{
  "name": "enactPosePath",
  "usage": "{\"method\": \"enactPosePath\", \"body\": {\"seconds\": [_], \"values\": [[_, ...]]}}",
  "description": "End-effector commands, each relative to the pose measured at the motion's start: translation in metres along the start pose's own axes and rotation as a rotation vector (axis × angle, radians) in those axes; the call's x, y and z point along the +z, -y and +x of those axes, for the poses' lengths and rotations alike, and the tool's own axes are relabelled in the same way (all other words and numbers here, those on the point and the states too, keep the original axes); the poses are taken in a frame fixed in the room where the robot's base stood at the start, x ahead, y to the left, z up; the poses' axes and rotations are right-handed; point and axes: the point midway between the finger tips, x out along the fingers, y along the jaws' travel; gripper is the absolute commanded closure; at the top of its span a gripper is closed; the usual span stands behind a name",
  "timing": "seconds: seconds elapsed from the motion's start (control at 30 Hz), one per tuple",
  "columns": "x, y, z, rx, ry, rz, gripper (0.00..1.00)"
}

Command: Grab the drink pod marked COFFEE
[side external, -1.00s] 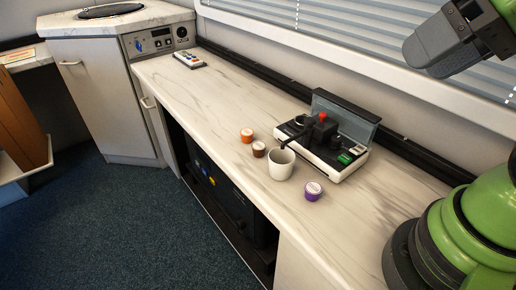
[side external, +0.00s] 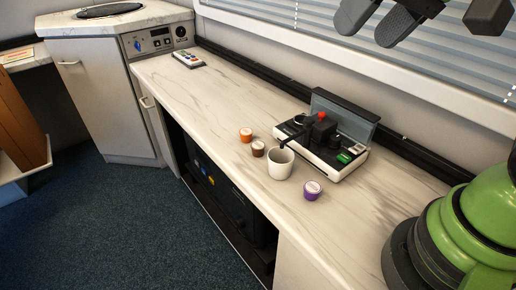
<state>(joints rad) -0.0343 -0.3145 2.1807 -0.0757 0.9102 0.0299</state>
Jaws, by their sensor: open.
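Three small drink pods stand on the marbled counter (side external: 215,110). One is an orange pod (side external: 246,135), one a brown pod (side external: 258,149), and one a purple pod (side external: 312,190). My gripper (side external: 378,27) is open and empty at the top of the view, high above the counter and far from the pods. Its two grey fingers are apart and point down to the left.
A white mug (side external: 281,163) stands between the brown and purple pods. A coffee machine (side external: 333,143) with a raised lid and a red knob is right behind it. The counter's left stretch is clear; window blinds are behind.

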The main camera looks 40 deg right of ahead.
Motion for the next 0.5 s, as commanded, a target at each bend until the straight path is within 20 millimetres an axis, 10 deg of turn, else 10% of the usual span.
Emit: {"method": "enactPosePath", "body": {"seconds": [0.5], "values": [[-0.083,0.023,0.187,0.177,0.236,-0.091,0.31]]}}
